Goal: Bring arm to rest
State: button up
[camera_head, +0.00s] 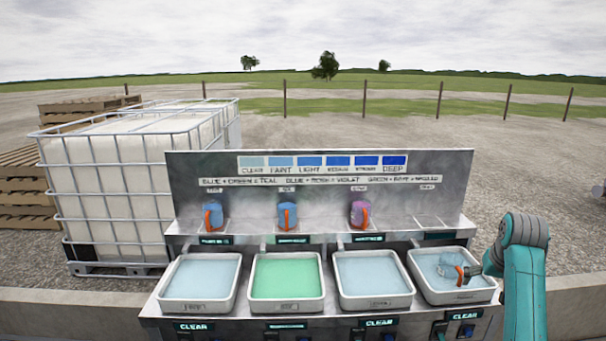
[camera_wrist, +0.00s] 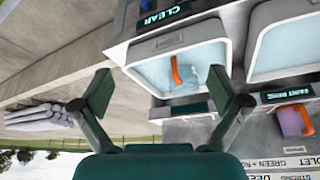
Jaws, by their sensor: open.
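My gripper (camera_wrist: 160,84) is open in the wrist view, its two dark fingers spread apart with nothing between their tips. In the head view my gripper is over the right edge of the far-right basin (camera_head: 456,297), partly hidden by my teal arm. That basin holds pale blue liquid. A clear cup with an orange handle (camera_wrist: 176,70) is in this basin, beyond my fingertips in the wrist view. I cannot tell whether the fingers touch it.
Three more basins stand to the left, one with green liquid (camera_head: 287,275). Three cups with orange handles (camera_head: 213,216) sit on the shelf before the upright panel (camera_head: 320,195); its right-hand place is empty. A caged white tank (camera_head: 110,180) and pallets (camera_head: 22,180) stand left.

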jog(key=s+a+f+t, duration=0.1)
jog(key=s+a+f, duration=0.15)
jog(key=f, duration=0.45)
jog(key=s+a+f+n+t, duration=0.1)
jog(key=s+a+f, duration=0.1)
jog(key=a+f, duration=0.35)
jog(key=s+a+f+t, duration=0.1)
jog(key=s+a+f, duration=0.1)
jog(key=f, duration=0.7)
jog(key=s+a+f+n+t, duration=0.1)
jog(key=s+a+f, duration=0.35)
jog(key=s, duration=0.35)
jog(key=s+a+f+t, duration=0.1)
jog(key=s+a+f, duration=0.35)
jog(key=s, duration=0.35)
jog(key=s+a+r+n+t, duration=0.15)
jog(key=s+a, duration=0.25)
jog(key=s, duration=0.7)
jog(key=s+a+r+t, duration=0.2)
jog(key=s+a, duration=0.1)
jog(key=s, duration=0.7)
jog(key=s+a+r+t+y, duration=0.1)
jog(key=s+a+r+t, duration=0.1)
jog(key=s+r, duration=1.2)
jog(key=shift+s+a+r+n+y, duration=0.15)
jog(key=shift+a+r+n+y, duration=0.2)
jog(key=shift+r, duration=0.15)
